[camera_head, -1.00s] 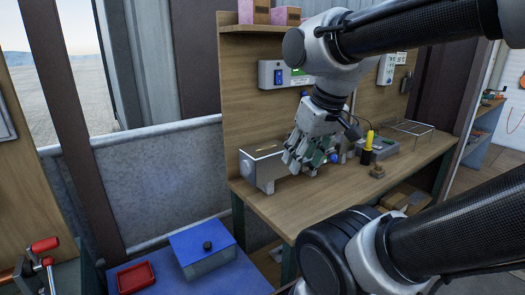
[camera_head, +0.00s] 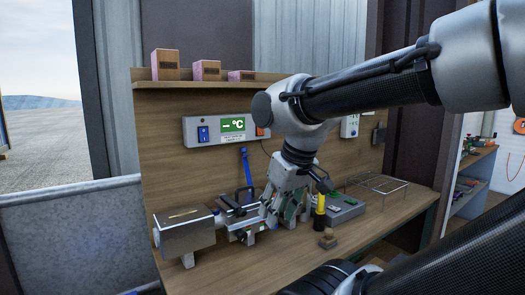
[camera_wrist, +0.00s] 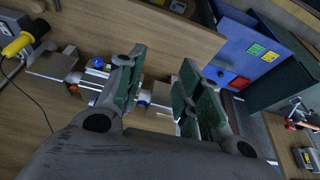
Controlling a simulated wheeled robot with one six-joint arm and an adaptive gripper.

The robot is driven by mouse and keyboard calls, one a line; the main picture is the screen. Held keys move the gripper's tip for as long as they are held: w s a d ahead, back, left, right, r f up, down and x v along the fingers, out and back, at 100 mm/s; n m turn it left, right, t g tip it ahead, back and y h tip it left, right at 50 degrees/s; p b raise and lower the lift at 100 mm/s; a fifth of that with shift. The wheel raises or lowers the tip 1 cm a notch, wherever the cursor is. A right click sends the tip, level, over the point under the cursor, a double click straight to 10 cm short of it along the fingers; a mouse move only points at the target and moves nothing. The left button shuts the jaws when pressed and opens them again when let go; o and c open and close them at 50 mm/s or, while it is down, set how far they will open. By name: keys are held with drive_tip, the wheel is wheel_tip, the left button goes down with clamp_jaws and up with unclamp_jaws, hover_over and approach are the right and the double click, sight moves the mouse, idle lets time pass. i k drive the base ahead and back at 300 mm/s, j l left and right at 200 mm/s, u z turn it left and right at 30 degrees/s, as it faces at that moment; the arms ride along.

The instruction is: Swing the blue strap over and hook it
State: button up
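The blue strap (camera_head: 246,170) stands upright in the head view, rising from behind a metal fixture (camera_head: 238,218) on the bench. Its lower end is hidden by the fixture. My gripper (camera_head: 270,214) points down beside the fixture, right of the strap. In the wrist view my gripper (camera_wrist: 160,90) is open, with a wide gap between its green-padded fingers. Parts of the fixture (camera_wrist: 155,101), with small blue pieces, show below and between the fingers. I see nothing held. I cannot tell whether a finger touches the fixture, and I cannot make out a hook.
A grey metal box (camera_head: 188,232) stands left of the fixture. A display panel (camera_head: 225,129) is on the back board behind the strap. A yellow-handled tool (camera_head: 320,209), a grey instrument (camera_head: 340,208) and a wire rack (camera_head: 378,186) lie to the right.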

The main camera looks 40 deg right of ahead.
sight(244, 150)
drive_tip(key=l, duration=0.4)
drive_tip(key=k+l+u, duration=0.15)
drive_tip(key=l, duration=0.7)
drive_tip(key=k+l+u, duration=0.1)
drive_tip(key=l, duration=0.35)
drive_tip(key=k+l+u, duration=0.1)
drive_tip(key=l, duration=0.3)
drive_tip(key=k+l, duration=0.1)
drive_tip(key=l, duration=0.3)
drive_tip(key=i+j, duration=0.1)
drive_tip(key=j, duration=0.25)
drive_tip(key=i+j, duration=0.15)
drive_tip(key=j, duration=0.15)
drive_tip(key=i+j+u, duration=0.1)
drive_tip(key=j, duration=0.25)
